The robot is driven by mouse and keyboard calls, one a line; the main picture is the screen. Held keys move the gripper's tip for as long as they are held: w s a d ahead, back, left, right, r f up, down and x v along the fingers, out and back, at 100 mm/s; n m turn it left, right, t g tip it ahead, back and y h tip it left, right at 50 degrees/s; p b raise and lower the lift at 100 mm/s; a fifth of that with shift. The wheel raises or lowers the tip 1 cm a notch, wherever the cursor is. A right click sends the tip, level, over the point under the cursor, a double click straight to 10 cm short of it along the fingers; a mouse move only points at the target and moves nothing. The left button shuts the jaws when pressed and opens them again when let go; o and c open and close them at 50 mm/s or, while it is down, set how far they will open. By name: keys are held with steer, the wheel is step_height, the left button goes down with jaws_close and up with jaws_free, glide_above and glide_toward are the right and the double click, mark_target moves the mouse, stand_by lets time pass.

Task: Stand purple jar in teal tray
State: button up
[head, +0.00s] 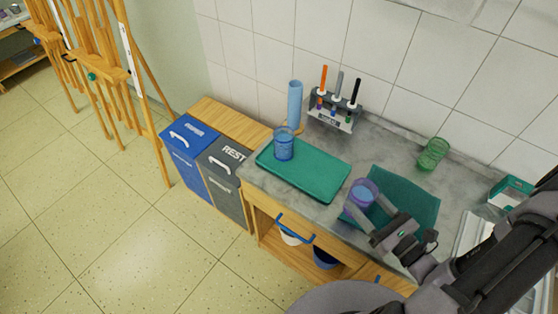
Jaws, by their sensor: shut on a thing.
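The purple jar (361,196) is see-through and looks upright, with its open rim facing up. My gripper (370,217) is shut on it, over the front part of the counter to the right of the tray. I cannot tell how high the jar is above the counter. The teal tray (322,176) is a flat rectangle with rounded corners on the grey counter. A clear blue jar (284,146) stands at the tray's far left end. The rest of the tray is bare.
A teal cloth (413,198) lies behind my gripper. A marker rack (333,118) and a tall blue cylinder (295,104) stand by the wall. Bins (230,178) flank the counter's left end. My arm covers the right side.

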steer(key=b+x, duration=0.1)
steer(key=x, duration=0.4)
steer(key=d+f+b+x, duration=0.1)
steer(key=x, duration=0.4)
steer(key=w+b+x, duration=0.1)
steer(key=x, duration=0.4)
steer(key=shift+w+d+f, duration=0.1)
steer(key=shift+w+f, duration=0.15)
steer(key=shift+f, duration=0.05)
steer(key=shift+f+b, duration=0.95)
steer(key=shift+f, duration=0.65)
steer(key=shift+f, duration=0.1)
steer(key=shift+f, duration=0.15)
steer(key=o, duration=1.4)
steer(key=shift+c, duration=0.2)
